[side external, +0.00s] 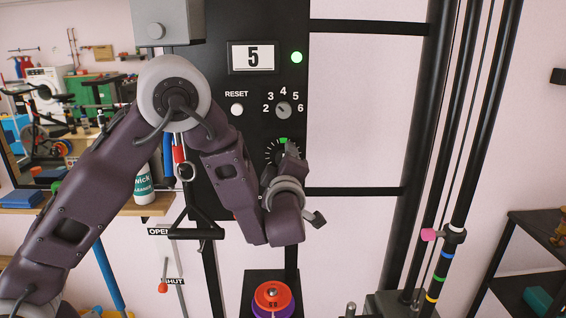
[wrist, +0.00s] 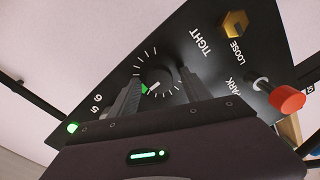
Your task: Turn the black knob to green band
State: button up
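The black knob (wrist: 160,76) sits at the centre of a dial with white tick marks on the black panel. The green band (wrist: 145,89) is a short patch at the dial's edge; it also shows at the top of the dial in the side view (side external: 283,140). My gripper (wrist: 160,74) is open, its fingers spread either side of the knob with what looks like a gap on both sides. In the side view my gripper and wrist cover most of the dial and the knob. I cannot tell where the knob points.
Above the dial are a numbered selector (side external: 284,109), a reset button (side external: 237,109), a display (side external: 252,57) reading 5 and a lit green lamp (side external: 297,57). A red-tipped lever (wrist: 287,98) and a brass hexagonal part (wrist: 235,23) stick out nearby. Stacked plates (side external: 272,296) stand below.

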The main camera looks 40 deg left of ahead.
jog(key=v, duration=0.7)
